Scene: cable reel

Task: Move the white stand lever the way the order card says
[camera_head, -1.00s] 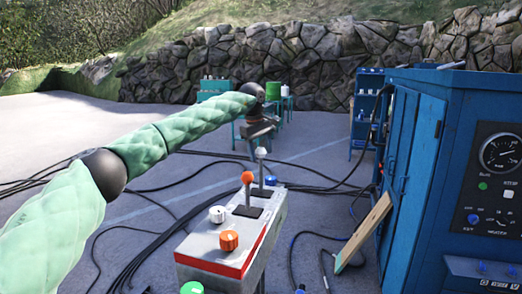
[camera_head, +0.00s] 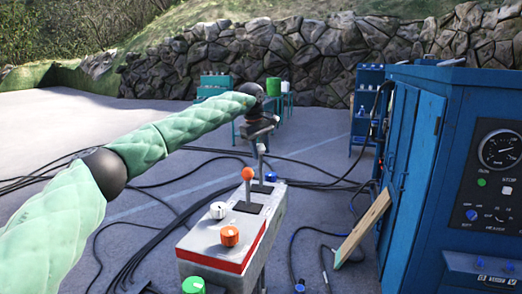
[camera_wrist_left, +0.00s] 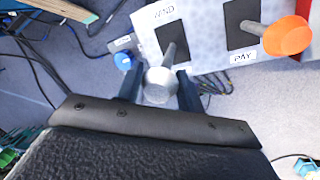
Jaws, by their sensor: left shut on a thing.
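The white stand lever has a pale round knob (camera_wrist_left: 158,84) on a grey stem, rising from a black slot plate on the grey stand (camera_head: 274,222). In the left wrist view the knob sits between the two dark fingers of my left gripper (camera_wrist_left: 159,90), which is shut on it. In the head view my left gripper (camera_head: 261,136) covers most of the knob, and the stem (camera_head: 261,168) shows below. An orange-knobbed lever (camera_head: 248,174) stands beside it on the same stand. No readable order card shows. My right gripper is out of view.
Black cables cross the paved ground.

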